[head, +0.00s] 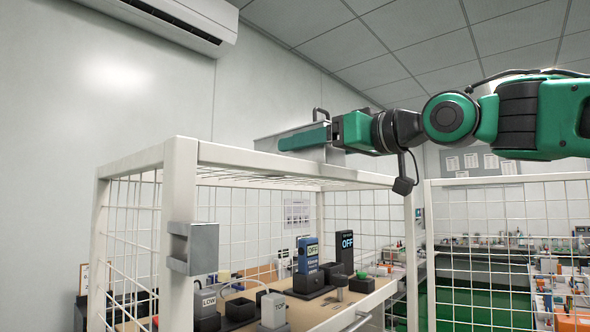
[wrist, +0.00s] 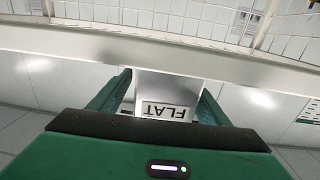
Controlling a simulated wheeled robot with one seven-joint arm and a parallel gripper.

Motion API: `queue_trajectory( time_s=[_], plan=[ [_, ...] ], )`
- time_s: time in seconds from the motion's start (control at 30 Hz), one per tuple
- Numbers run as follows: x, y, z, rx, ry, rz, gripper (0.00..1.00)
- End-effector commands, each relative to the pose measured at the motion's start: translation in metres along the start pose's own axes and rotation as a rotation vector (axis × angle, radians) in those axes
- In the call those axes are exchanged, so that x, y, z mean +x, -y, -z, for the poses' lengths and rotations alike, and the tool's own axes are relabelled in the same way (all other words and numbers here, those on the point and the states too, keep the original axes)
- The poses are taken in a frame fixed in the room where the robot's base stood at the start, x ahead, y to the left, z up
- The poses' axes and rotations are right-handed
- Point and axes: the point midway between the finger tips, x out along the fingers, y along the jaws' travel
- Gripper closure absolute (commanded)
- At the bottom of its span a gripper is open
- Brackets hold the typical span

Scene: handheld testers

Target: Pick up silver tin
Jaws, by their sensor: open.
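A silver-grey box (head: 270,132) is up at the top of the white wire cage and looks like the silver tin. In the wrist view its pale front (wrist: 168,88) carries a label reading FLAT, upside down. My gripper (head: 292,142) reaches in from the right at cage-top height, with one green finger across the near side of the box. In the wrist view my gripper (wrist: 165,84) is open, with a finger on each side of the box. I cannot tell whether the fingers touch it. The far finger is hidden in the head view.
The white cage frame (head: 250,160) lies just under my gripper. Inside it, a bench holds a blue tester (head: 308,258), a dark tester (head: 344,250) and grey blocks marked LOW (head: 207,306) and TOP (head: 273,311). A grey bracket (head: 203,248) is on the front post.

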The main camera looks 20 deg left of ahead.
Motion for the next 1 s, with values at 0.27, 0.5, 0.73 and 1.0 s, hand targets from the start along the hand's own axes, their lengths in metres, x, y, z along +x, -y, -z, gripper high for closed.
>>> queue_trajectory(
  time_s=[0.27,0.5,0.73,1.0],
  plan=[
    [0.034,-0.001,-0.004,0.0,0.002,0.0,0.3],
    [0.034,-0.001,-0.004,0.001,0.001,0.0,0.37],
    [0.034,-0.001,-0.003,0.0,-0.001,0.0,0.83],
    [0.034,-0.001,0.0,-0.001,-0.002,-0.001,0.83]
  ],
)
